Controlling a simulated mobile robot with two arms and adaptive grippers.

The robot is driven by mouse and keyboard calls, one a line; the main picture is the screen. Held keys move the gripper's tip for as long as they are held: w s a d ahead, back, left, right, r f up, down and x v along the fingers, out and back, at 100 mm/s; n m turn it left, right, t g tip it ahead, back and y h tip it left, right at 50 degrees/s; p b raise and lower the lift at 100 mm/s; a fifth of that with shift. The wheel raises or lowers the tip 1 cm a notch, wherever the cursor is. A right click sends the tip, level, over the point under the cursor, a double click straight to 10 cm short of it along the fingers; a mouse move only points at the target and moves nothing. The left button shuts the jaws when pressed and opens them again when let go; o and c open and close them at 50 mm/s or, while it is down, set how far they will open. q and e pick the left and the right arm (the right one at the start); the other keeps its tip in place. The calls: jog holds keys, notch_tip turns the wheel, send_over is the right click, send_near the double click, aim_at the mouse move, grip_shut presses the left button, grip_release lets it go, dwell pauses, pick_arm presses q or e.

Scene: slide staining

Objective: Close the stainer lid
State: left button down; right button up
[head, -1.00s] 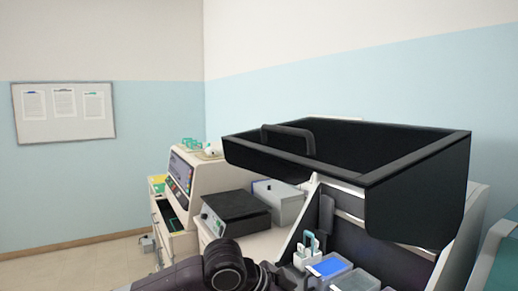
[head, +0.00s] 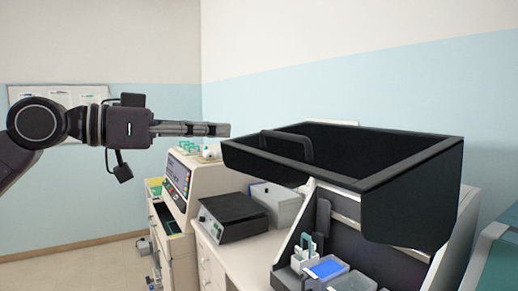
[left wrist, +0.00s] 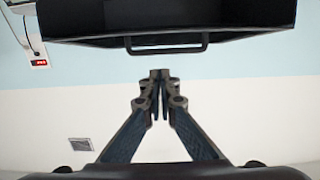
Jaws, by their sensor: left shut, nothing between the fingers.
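The stainer lid (head: 410,199) is a black open-sided box, raised above the stainer (head: 345,225). Its handle (head: 288,144) is a dark bar on the left front side. The lid also shows upside down at the top of the left wrist view (left wrist: 170,20), with the handle (left wrist: 167,48) just beyond the fingertips. My left gripper (head: 228,130) is shut and empty, level, pointing right. In the head view its tips are close to the lid's left corner; the left wrist view (left wrist: 160,75) shows a gap between tips and handle. My right gripper is out of view.
Below the lid are a blue-topped tray (head: 327,268) and a white rack with a teal handle (head: 304,253). Left of the stainer stand a black-topped device (head: 233,215), a grey box (head: 277,203) and a white machine with a screen (head: 180,178).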

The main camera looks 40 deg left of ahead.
aim_at(260, 153)
pick_arm(q)
jog(key=w+d+f+p, duration=0.3)
jog(key=w+f+p, duration=0.1)
jog(key=w, duration=0.4)
jog(key=shift+w+d+f+p, duration=0.2)
jog(key=shift+d+f+p, duration=0.15)
jog(key=shift+p, duration=0.55)
jog(key=shift+f, duration=0.1)
